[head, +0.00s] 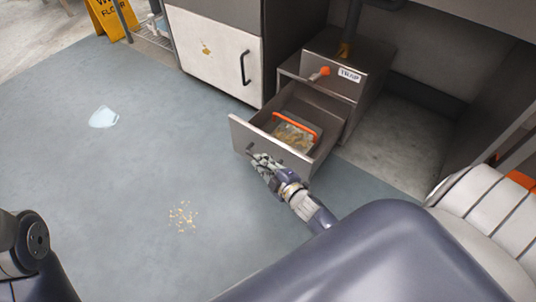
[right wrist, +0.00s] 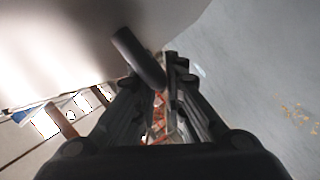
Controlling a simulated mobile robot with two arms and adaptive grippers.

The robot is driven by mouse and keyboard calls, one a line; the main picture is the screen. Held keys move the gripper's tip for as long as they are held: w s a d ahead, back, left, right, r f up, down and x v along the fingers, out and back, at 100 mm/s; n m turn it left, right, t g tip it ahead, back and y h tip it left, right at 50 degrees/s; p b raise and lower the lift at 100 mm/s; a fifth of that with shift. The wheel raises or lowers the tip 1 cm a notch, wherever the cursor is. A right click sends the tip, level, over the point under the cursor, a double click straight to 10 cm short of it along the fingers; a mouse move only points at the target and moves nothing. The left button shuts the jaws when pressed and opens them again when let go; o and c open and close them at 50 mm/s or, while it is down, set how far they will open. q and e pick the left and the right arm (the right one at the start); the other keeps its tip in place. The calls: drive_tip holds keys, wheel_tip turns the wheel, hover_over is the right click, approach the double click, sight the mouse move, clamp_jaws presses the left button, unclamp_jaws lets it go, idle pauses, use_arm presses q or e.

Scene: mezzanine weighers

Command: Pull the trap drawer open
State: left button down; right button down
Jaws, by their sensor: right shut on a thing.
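The trap drawer (head: 243,136) is a grey metal drawer, standing well out of its cabinet (head: 352,93), which has a "TRAP" label (head: 349,75). A clear container with an orange rim (head: 294,133) and yellowish bits sits inside the drawer. My right gripper (head: 262,163) is at the outer face of the drawer front. In the right wrist view, its fingers (right wrist: 163,88) are shut on the dark bar handle (right wrist: 136,56). The gripper hides most of the handle in the head view. My left gripper is out of view.
An orange-tipped lever (head: 320,74) sits above the drawer. A white cabinet door (head: 213,55) with a black handle stands to the left. A yellow floor sign (head: 110,17) stands far left.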

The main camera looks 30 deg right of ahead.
drive_tip(key=shift+s+a, duration=0.1)
drive_tip(key=shift+a, duration=0.05)
drive_tip(key=c, duration=1.9)
unclamp_jaws()
drive_tip(key=shift+s, duration=0.1)
drive_tip(key=v, duration=1.1)
drive_tip(key=shift+s+r, duration=0.1)
drive_tip(key=shift+s, duration=0.3)
